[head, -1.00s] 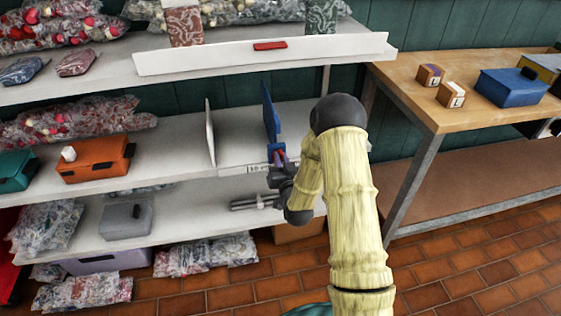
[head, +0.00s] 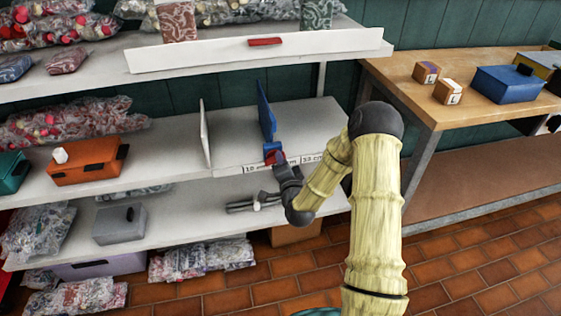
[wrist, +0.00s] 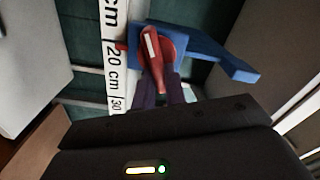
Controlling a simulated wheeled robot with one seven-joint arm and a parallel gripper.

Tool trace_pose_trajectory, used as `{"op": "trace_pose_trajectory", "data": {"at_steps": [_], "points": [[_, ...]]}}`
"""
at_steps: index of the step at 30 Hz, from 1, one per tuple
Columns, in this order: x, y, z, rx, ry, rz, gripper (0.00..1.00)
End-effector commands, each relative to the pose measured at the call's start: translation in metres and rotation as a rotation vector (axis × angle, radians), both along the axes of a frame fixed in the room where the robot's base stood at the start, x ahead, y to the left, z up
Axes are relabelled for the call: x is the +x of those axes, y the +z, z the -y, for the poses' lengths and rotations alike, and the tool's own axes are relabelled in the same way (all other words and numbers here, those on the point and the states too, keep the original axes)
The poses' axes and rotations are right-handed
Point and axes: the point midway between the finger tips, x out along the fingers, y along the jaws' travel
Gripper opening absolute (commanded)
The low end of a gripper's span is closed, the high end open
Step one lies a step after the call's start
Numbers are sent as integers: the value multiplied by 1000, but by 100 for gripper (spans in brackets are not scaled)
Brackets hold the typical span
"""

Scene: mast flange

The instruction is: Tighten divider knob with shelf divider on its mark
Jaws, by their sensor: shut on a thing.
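The blue shelf divider (head: 266,112) stands upright on the middle shelf. In the wrist view its blue bracket (wrist: 225,60) sits beside the white scale strip (wrist: 114,62). The red divider knob (wrist: 165,45) has a white line and a lever that runs down between my fingers. It also shows at the shelf's front edge in the head view (head: 274,156). My gripper (wrist: 160,92) is shut on the knob's lever. A small red tip touches or overlaps the strip near its "20 cm" print; whether it sits exactly on a mark I cannot tell.
A white upright panel (head: 205,133) stands left of the divider. The lower shelf holds a grey box (head: 119,224) and a grey metal tool (head: 253,203) below my gripper. A wooden table (head: 415,85) with boxes stands right. The shelf right of the divider is clear.

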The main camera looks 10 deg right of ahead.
Motion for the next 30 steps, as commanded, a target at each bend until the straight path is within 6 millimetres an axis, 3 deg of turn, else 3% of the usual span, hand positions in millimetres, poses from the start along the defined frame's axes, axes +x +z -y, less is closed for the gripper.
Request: {"op": "trace_pose_trajectory", "data": {"at_steps": [12, 30], "points": [[0, -6, 2, 300, -1, -3, 0], [0, -8, 1, 371, 0, -4, 0]]}}
